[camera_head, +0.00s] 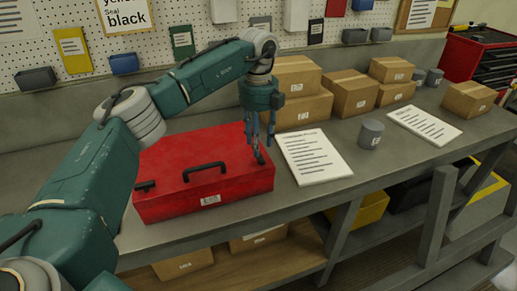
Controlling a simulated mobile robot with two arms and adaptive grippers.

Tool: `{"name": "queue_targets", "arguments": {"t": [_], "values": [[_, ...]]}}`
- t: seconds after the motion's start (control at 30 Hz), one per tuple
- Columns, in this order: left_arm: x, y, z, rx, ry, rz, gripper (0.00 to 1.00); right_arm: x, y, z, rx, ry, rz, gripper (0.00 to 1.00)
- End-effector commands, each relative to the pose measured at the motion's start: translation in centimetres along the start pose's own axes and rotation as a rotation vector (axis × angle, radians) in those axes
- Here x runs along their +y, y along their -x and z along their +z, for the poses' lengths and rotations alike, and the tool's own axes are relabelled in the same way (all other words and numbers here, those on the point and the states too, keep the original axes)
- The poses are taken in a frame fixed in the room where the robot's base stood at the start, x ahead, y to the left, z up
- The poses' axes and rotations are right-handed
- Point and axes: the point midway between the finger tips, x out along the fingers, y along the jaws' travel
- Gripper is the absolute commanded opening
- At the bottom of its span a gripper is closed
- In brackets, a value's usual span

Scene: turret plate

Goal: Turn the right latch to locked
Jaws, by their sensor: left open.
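A red box (231,186) with a closed lid lies on the grey workbench. A black handle (205,167) is on its lid. A small black latch (259,156) is near the box's right end, and another black latch (146,186) is near its left end. My left gripper (262,143) points down over the right latch, open, with its fingertips close to it. I cannot tell whether the fingers touch the latch. The fingers partly hide it. My right gripper is not in view.
White printed sheets (314,157) lie right of the box, with a grey cylinder (371,134) beyond them. Cardboard boxes (352,95) stand along the back of the bench. A pegboard (190,20) with bins and cards rises behind.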

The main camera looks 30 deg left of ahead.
Motion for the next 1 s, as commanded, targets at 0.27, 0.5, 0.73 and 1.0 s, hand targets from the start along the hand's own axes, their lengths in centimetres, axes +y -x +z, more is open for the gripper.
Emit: {"name": "queue_targets", "arguments": {"t": [0.27,0.5,0.73,1.0], "values": [[0.0,-3.8,0.0,0.001,-0.001,0.000,0.41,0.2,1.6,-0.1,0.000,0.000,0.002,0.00],[0.0,-4.7,0.0,0.000,-0.001,-0.002,0.41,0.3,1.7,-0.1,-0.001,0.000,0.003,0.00],[0.0,-4.7,0.0,0.000,-0.001,-0.002,0.25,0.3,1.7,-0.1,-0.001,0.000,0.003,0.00],[0.0,-4.6,0.0,0.000,-0.003,-0.002,0.00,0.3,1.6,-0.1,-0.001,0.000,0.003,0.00]]}}
